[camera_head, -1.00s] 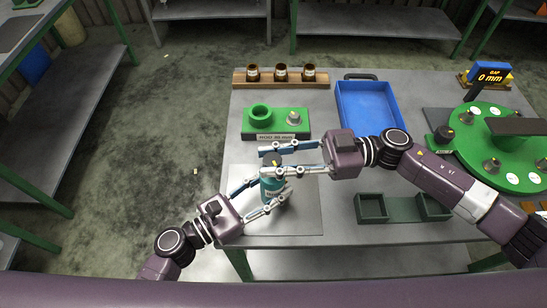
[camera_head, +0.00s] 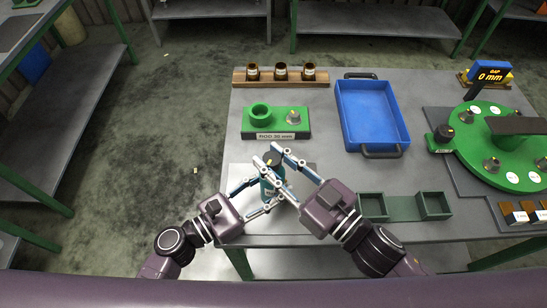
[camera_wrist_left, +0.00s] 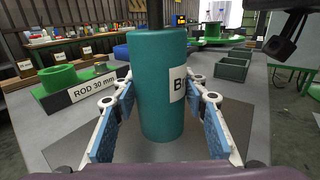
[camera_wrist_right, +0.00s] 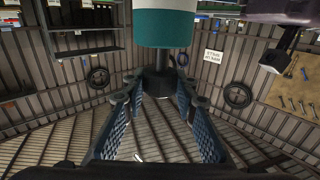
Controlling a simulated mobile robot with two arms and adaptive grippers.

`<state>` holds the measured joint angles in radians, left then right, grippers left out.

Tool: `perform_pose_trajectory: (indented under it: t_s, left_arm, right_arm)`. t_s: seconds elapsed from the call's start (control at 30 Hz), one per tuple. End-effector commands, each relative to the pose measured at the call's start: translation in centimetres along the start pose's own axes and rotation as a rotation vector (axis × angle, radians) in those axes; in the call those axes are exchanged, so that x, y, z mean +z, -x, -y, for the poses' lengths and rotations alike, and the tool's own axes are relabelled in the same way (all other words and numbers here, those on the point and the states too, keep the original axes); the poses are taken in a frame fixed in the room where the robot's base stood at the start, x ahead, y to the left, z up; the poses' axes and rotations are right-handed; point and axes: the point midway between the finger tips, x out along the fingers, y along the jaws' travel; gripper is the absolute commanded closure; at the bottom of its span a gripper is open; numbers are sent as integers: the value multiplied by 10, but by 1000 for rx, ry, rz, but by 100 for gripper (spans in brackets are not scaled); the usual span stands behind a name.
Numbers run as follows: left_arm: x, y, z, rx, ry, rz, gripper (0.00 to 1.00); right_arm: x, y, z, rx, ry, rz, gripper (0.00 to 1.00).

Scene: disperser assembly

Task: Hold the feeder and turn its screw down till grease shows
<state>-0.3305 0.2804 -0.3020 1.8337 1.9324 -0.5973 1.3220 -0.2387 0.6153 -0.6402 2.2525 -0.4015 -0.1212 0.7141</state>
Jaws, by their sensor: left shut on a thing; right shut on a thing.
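The feeder is a teal cylinder (camera_head: 267,189) standing upright on a grey mat (camera_head: 300,222) near the table's front edge. My left gripper (camera_head: 271,187) is shut around its body from the left. The left wrist view shows the feeder (camera_wrist_left: 156,95) large between the fingers, with part of a white label. Its dark screw (camera_wrist_left: 157,14) rises from the top. My right gripper (camera_head: 269,156) is shut on the screw. The right wrist view shows the dark screw (camera_wrist_right: 160,82) between the fingers, beside the feeder's white and teal end (camera_wrist_right: 165,28). No grease is visible.
A green block (camera_head: 277,120) labelled ROD 30 mm stands behind. A wooden rack (camera_head: 292,82) of brown jars is at the back. A blue tray (camera_head: 371,112), dark green bins (camera_head: 403,208) and a green turntable (camera_head: 478,158) lie to the right. The gap display (camera_head: 490,72) reads 0 mm.

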Motion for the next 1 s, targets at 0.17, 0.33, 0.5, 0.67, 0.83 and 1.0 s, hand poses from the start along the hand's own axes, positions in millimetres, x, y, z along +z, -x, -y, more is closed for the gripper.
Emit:
perform_pose_trajectory:
  t_s: [0.17, 0.33, 0.5, 0.67, 0.83, 1.0]
  left_arm:
    - [0, -1, 2, -5, -1, 1, 100]
    - [0, -1, 3, -6, -1, 1, 100]
    - [0, -1, 3, -7, -1, 1, 100]
    - [0, -1, 3, -7, -1, 1, 100]
    - [0, -1, 4, -8, -1, 0, 100]
    - [0, -1, 4, -8, -2, 0, 100]
  right_arm:
    - [-4, 0, 3, 120, -11, -10, 98]
    - [-4, -1, 2, 215, -8, -11, 98]
    - [-4, -1, 2, 285, -7, -12, 98]
    - [-4, -1, 1, 330, -5, -11, 98]
    - [-4, 0, 1, 354, 1, -10, 98]
    - [-4, 0, 0, 362, 1, -9, 98]
